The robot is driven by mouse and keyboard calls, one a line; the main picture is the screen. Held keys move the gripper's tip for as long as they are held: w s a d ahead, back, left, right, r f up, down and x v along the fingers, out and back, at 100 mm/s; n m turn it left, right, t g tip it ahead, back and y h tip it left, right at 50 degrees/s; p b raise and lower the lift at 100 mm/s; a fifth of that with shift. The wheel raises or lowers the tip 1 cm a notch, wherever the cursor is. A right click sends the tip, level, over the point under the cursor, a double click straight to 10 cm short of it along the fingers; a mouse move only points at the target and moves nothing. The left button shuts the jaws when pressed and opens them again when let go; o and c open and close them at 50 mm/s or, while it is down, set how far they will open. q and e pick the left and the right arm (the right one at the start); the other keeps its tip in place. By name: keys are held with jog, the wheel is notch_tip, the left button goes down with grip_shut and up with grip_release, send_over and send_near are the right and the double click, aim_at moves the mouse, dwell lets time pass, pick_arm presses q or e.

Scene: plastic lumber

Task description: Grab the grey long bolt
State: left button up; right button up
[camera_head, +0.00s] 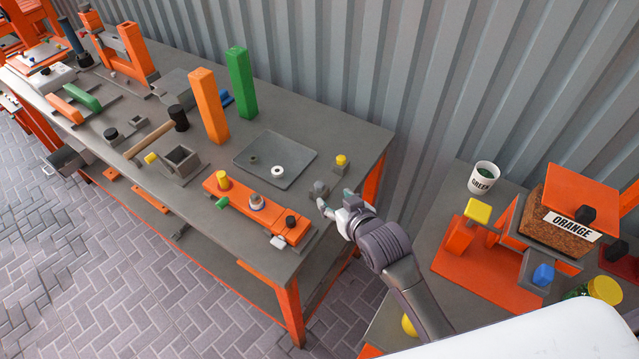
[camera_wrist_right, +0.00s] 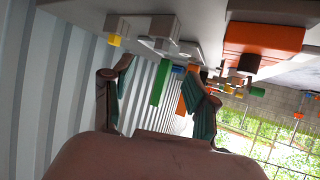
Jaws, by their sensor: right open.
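A small grey bolt-like piece (camera_head: 320,188) stands near the right end of the workbench; I take it for the grey long bolt, though its length is hard to judge. My right gripper (camera_head: 335,200) is open and empty just in front of it, fingers pointing at the bench corner. In the wrist view, the spread fingers of the right gripper (camera_wrist_right: 163,82) show with the grey piece (camera_wrist_right: 158,44) ahead of them, apart from both fingers. The left gripper is not in view.
A yellow-topped grey piece (camera_head: 341,161) stands close behind. An orange bar (camera_head: 240,205) with coloured knobs lies left of the gripper. A grey tray (camera_head: 300,160) holds two rings. Orange (camera_head: 208,105) and green (camera_head: 240,85) posts stand upright. A second table (camera_head: 395,310) is at right.

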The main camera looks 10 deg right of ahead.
aim_at(319, 185)
jog(key=x, duration=0.3)
jog(key=shift+w+f, duration=0.15)
jog(key=shift+w, duration=0.1)
jog(key=shift+w+f, duration=0.1)
jog(key=shift+w, duration=0.1)
jog(key=shift+w+a+f+p, duration=0.15)
jog(key=shift+w+a+p, duration=0.1)
jog(key=shift+w+p, duration=0.3)
jog(key=x, duration=0.3)
jog(key=shift+w+a+f, duration=0.1)
jog(key=shift+w+f, duration=0.1)
jog(key=shift+w, duration=0.1)
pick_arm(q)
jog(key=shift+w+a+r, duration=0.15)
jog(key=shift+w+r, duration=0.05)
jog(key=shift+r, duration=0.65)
pick_arm(e)
grip_shut()
